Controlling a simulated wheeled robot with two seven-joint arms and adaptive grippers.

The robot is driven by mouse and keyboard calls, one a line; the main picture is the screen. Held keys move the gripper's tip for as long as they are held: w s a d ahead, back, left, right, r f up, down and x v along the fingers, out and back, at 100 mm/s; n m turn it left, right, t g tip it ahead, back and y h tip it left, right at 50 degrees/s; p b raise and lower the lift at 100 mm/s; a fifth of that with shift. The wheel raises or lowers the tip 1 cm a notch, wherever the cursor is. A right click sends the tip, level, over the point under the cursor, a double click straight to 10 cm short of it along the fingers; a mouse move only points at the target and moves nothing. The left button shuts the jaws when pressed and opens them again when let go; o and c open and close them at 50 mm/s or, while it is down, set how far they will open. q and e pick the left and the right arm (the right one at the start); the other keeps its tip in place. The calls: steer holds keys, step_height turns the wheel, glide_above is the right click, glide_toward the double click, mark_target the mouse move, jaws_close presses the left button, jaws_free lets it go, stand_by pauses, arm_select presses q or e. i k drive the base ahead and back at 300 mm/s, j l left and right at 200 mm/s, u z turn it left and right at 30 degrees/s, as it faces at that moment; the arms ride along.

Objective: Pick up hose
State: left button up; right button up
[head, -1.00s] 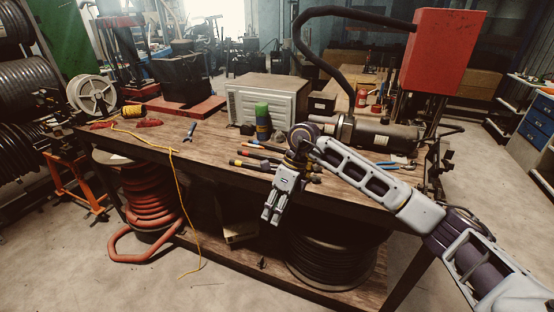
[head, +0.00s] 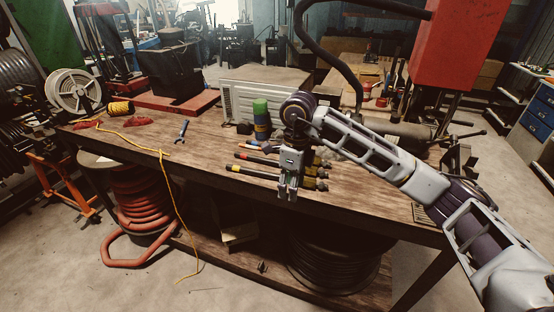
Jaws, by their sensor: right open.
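My right gripper (head: 287,194) is open and points down at the bench's front edge. In the picture it overlaps the right part of the nearest hoses and hides some of them. I cannot tell whether it touches one. My left gripper is not in view.
A green-and-blue can (head: 261,119) and a grey metal box (head: 262,95) stand behind the hoses. A red machine (head: 458,45) rises at the right. Blue-handled pliers (head: 182,130) and a yellow cord (head: 165,170) lie left. The bench left of the hoses is largely clear.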

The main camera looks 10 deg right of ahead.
mark_target(313, 171)
steer(key=i, duration=1)
